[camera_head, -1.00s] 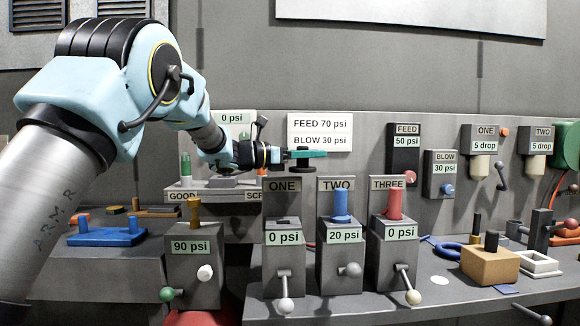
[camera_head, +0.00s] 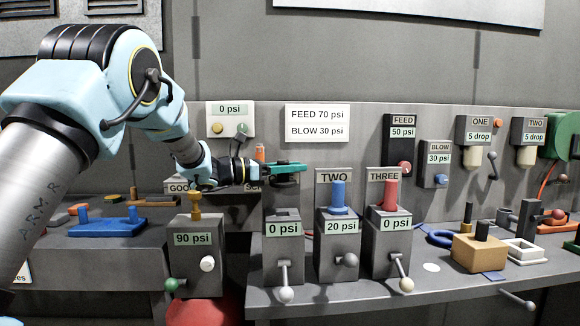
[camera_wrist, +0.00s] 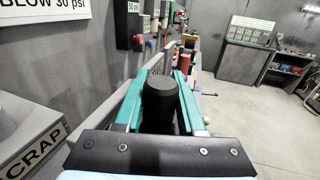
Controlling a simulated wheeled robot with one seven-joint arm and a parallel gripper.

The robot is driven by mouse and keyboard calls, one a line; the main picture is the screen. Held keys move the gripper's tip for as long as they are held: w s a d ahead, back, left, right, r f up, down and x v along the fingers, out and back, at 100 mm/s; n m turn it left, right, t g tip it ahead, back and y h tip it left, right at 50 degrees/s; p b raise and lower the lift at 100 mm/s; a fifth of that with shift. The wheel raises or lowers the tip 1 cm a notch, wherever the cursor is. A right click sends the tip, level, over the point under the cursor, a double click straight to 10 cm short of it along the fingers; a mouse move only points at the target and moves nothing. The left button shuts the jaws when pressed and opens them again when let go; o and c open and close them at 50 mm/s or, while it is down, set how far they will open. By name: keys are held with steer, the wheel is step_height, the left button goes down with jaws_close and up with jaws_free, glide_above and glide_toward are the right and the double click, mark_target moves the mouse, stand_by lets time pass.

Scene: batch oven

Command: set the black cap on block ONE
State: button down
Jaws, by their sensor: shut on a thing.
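My gripper (camera_head: 290,167) has green fingers and is shut on the black cap (camera_head: 285,179), which hangs below the fingers. In the wrist view the black cap (camera_wrist: 160,105) stands as a dark cylinder between the two green fingers (camera_wrist: 166,75). Block ONE (camera_head: 284,256) is a grey block with a "0 psi" label and a lever with a white ball. Its top is uncovered and shows a dark recess. The cap is above the block, with a gap between them. The gripper and cap hide block ONE's name sign.
Block TWO (camera_head: 337,258) carries a blue cap (camera_head: 338,195), and block THREE (camera_head: 389,250) a red cap (camera_head: 390,192), close to the right. A 90 psi block (camera_head: 195,262) with an amber piece (camera_head: 195,204) stands at left. The scrap stand (camera_wrist: 28,130) is beside my gripper.

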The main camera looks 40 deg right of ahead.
steer(key=shift+a+f+b, duration=0.15)
steer(key=shift+f+b, duration=0.05)
steer(key=shift+b, duration=0.7)
steer(key=shift+f+b, duration=0.25)
steer(key=shift+b, duration=0.3)
step_height(320, 180, down, 6)
steer(key=b, duration=0.8)
steer(key=shift+r, duration=0.1)
steer(key=shift+f+b, duration=0.65)
steer(key=shift+b, duration=0.4)
steer(key=shift+c, duration=2.2)
jaws_free()
steer(key=shift+w+r, duration=0.1)
